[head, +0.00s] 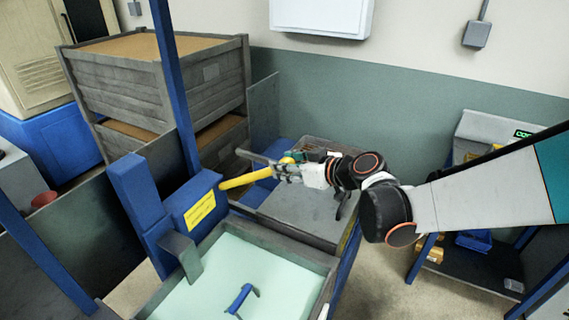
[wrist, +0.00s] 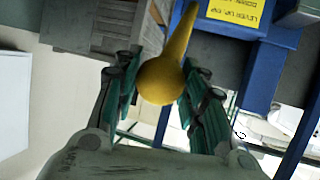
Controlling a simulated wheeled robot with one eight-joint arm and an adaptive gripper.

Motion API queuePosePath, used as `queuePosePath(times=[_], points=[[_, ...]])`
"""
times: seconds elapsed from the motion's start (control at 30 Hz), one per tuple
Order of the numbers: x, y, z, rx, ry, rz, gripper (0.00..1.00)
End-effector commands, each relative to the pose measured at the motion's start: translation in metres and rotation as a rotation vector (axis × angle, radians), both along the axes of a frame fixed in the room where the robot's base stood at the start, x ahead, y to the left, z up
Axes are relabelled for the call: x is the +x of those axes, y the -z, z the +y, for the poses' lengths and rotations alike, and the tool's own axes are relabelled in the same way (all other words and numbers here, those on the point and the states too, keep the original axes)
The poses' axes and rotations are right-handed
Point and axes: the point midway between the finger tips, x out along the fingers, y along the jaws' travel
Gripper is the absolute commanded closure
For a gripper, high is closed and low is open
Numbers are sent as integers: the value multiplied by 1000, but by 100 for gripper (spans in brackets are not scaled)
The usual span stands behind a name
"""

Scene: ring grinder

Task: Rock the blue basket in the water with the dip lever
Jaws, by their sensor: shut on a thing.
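The yellow dip lever (head: 243,180) sticks out to the right from a blue housing with a yellow label (head: 200,210). My gripper (head: 284,168) is at the lever's outer end. In the wrist view the lever's round knob (wrist: 160,80) sits between the two fingers of my gripper (wrist: 158,88), which are shut on it. The tank (head: 325,262) below holds pale green water (head: 208,284). A blue handle (head: 240,298), apparently the blue basket's, shows at the water; the rest of the basket is hidden. A grey bracket (head: 183,255) hangs from the housing over the tank's edge.
Blue posts (head: 174,80) rise left of the lever. Stacked grey crates (head: 115,85) stand behind them. A grey worktop (head: 310,212) lies behind the tank, below my gripper. A dark shelf (head: 470,262) with small bins stands at the right.

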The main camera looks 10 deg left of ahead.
Motion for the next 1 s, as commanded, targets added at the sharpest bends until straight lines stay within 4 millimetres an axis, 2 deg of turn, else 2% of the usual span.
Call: queuePosePath(times=[0.03,0.1,0.4,0.5,0.63,0.97,1.0], points=[[-2,16,-7,-2,2,0,100],[-5,28,-14,-3,2,0,100],[-13,77,-36,-4,-1,-1,100],[-14,87,-41,-4,0,-1,100],[-15,93,-43,-4,0,-1,100],[-16,92,-44,-4,0,-1,100],[-16,92,-44,-4,0,-1,56]])
